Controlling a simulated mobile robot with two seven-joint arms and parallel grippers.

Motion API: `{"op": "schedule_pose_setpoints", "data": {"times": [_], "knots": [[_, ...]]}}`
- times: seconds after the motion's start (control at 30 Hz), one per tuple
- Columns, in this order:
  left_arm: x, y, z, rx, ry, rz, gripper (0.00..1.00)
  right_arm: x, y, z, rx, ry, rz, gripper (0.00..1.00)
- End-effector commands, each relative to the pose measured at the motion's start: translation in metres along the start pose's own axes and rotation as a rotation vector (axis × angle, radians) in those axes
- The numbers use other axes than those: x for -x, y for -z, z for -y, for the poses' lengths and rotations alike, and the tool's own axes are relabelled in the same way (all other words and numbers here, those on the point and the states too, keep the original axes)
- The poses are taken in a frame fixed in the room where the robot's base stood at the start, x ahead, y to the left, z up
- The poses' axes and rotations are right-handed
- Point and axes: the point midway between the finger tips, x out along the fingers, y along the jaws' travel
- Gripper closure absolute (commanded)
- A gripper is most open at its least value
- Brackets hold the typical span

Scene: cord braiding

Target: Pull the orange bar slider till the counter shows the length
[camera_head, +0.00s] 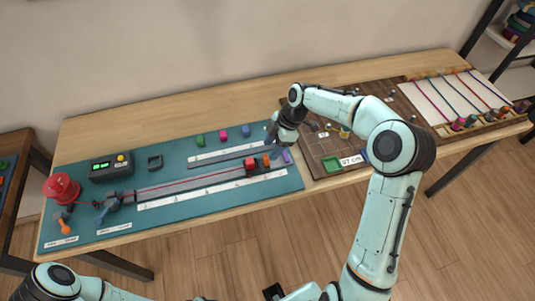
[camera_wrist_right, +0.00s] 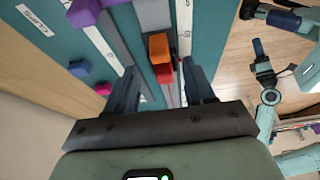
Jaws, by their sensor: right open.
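The orange bar slider (camera_head: 266,160) sits near the right end of the long rail on the teal mat, beside a red block (camera_head: 250,163). In the right wrist view the orange bar (camera_wrist_right: 159,47) and the red block (camera_wrist_right: 164,73) lie between my finger lines. My right gripper (camera_head: 274,143) is open and empty above that end of the rail; whether it touches the bar I cannot tell. The counter (camera_head: 108,168) is a dark box with a lit green display and a yellow knob at the left; its digits are too small to read.
A red cord (camera_head: 190,180) runs along the rail from the red spool (camera_head: 61,187) side. White scales (camera_head: 212,191) flank the rail. A purple block (camera_head: 286,156) sits close to the right gripper. Green, pink and blue pieces (camera_head: 223,135) stand behind. A brown board (camera_head: 330,140) lies to the right.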

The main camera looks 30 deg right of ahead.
Motion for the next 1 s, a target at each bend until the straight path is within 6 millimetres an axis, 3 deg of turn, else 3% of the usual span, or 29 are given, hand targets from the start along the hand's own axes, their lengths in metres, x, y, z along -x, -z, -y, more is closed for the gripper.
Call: {"op": "schedule_pose_setpoints", "data": {"times": [0.1,0.3,0.63,0.67,0.8,0.83,1.0], "knots": [[-0.001,0.000,0.000,0.000,0.000,0.000,0.39,-0.022,0.000,0.001,0.001,0.004,-0.001,0.47],[-0.001,0.000,0.001,0.000,0.000,0.001,0.39,-0.041,0.000,0.000,0.001,0.001,0.000,0.47],[-0.001,0.000,0.001,0.000,0.000,0.000,0.39,-0.044,0.000,0.000,0.000,0.000,0.001,0.47],[-0.001,0.000,0.001,0.000,0.000,0.000,0.39,-0.044,0.000,0.000,0.000,0.000,0.001,0.50],[-0.001,0.000,0.001,0.000,0.000,0.000,0.39,-0.044,0.000,0.000,0.000,0.000,0.001,0.96],[-0.001,0.000,0.001,0.000,0.000,0.000,0.39,-0.044,0.000,0.000,0.000,0.000,0.001,1.00],[-0.001,0.000,0.000,0.000,0.000,0.000,0.39,-0.042,-0.004,-0.001,-0.002,-0.001,0.002,1.00]]}}
